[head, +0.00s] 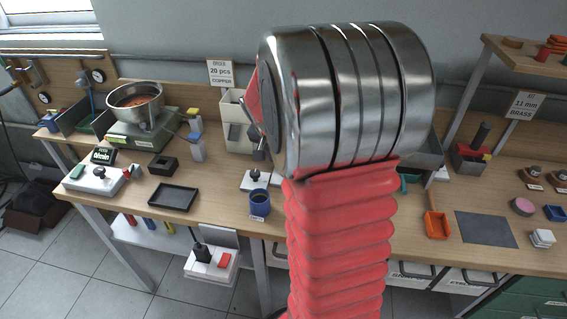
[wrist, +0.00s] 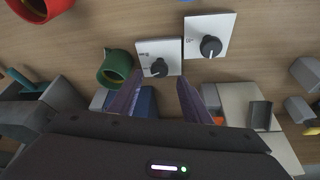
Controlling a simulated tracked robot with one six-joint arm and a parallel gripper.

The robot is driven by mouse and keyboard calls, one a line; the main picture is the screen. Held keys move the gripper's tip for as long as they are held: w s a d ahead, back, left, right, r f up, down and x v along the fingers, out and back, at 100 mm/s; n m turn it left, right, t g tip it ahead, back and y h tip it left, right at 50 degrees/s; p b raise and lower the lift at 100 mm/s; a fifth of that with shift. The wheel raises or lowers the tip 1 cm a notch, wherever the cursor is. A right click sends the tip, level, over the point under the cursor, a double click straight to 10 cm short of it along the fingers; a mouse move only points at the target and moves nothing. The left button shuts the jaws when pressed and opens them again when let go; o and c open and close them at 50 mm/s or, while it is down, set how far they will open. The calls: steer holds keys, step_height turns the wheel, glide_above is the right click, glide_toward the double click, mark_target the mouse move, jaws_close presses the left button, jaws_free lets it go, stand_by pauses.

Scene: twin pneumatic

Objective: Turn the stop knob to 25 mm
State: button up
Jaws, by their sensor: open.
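In the wrist view, two black round knobs sit on separate white plates: a left knob (wrist: 159,67) and a right knob (wrist: 210,46), each with a pale pointer mark. Their labels are too small to read, so I cannot tell which is the stop knob. My gripper (wrist: 159,79) is open, its two fingers apart at the near edge of the left plate (wrist: 146,49). Nothing shows between the fingertips except the plate and knob area beyond. In the head view, a black knob on a white plate (head: 255,181) shows beside my arm, which hides the bench behind it.
A green cup (wrist: 115,67) stands left of the left plate in the wrist view. A dark tray (head: 172,197), a metal bowl (head: 135,97) and a white control box (head: 93,181) are further left.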

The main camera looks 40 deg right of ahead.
steer(key=v, duration=0.9)
steer(key=shift+r, duration=0.2)
steer(key=shift+a, duration=0.1)
steer(key=s+a+r+n+t+y, duration=0.1)
steer(key=s+a+n, duration=0.3)
steer(key=a, duration=0.4)
steer(key=s+a+r+n+t+y, duration=0.1)
steer(key=s+a+n, duration=0.4)
steer(key=a, duration=0.4)
steer(key=s+a+r+n+t+y, duration=0.1)
steer(key=s+a+n, duration=0.3)
steer(key=a, duration=0.5)
steer(key=shift+s+a+r+t+y, duration=0.15)
steer(key=shift+s+t+y, duration=0.25)
steer(key=shift+s+y, duration=0.3)
steer(key=shift+c, duration=0.7)
